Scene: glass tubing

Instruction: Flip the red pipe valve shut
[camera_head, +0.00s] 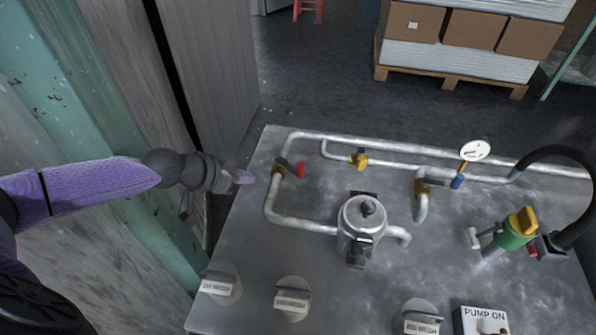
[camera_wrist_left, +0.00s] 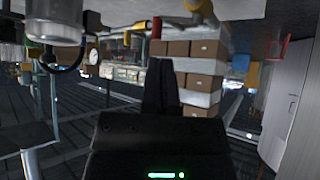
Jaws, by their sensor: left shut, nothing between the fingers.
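The red pipe valve (camera_head: 299,170) sits on the silver pipe near the far left corner of the metal bench. Its lever is dark with a red end and points to the right, across the pipe, from a brass-coloured fitting (camera_head: 278,171). My left gripper (camera_head: 243,177) comes in from the left and hangs by the bench's left edge. Its fingers are shut and empty, and in the picture there is a gap between them and the valve. The shut fingers also show dark in the left wrist view (camera_wrist_left: 160,85). My right gripper is not in view.
The bench (camera_head: 330,265) also carries a round metal pot (camera_head: 364,222), a white gauge (camera_head: 475,150), a green and yellow valve (camera_head: 518,230) and a pump sign (camera_head: 484,319). A teal post (camera_head: 90,115) and grey panels stand at the left. Boxes (camera_head: 473,33) on a pallet stand behind.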

